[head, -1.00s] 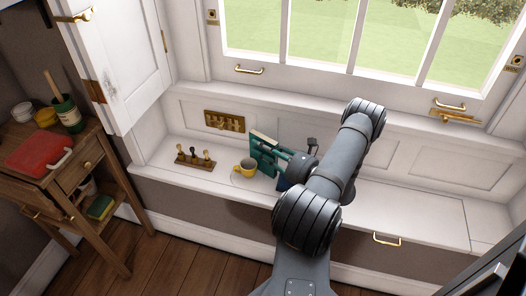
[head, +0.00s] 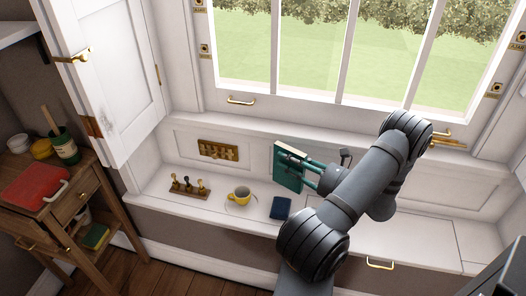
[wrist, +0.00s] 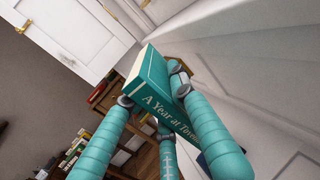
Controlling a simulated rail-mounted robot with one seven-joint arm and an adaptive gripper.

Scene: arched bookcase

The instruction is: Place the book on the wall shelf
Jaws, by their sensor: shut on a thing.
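A teal book (head: 287,172) with a light page edge is held upright above the white window seat in the head view. My gripper (head: 303,166) has its teal fingers closed around it from the right. In the wrist view the book (wrist: 153,77) sits between my fingers (wrist: 160,100), its spine lettering "A Year at T…" partly covered by a finger. A white shelf board (head: 20,34) shows at the upper left edge of the head view, mostly cut off; I cannot tell for sure that it is the wall shelf.
On the window seat (head: 340,222) are a yellow mug on a saucer (head: 241,196), a stamp rack (head: 189,187) and a dark blue book-like item (head: 281,207). An open white shutter door (head: 118,75) and a wooden side table (head: 50,205) stand at the left.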

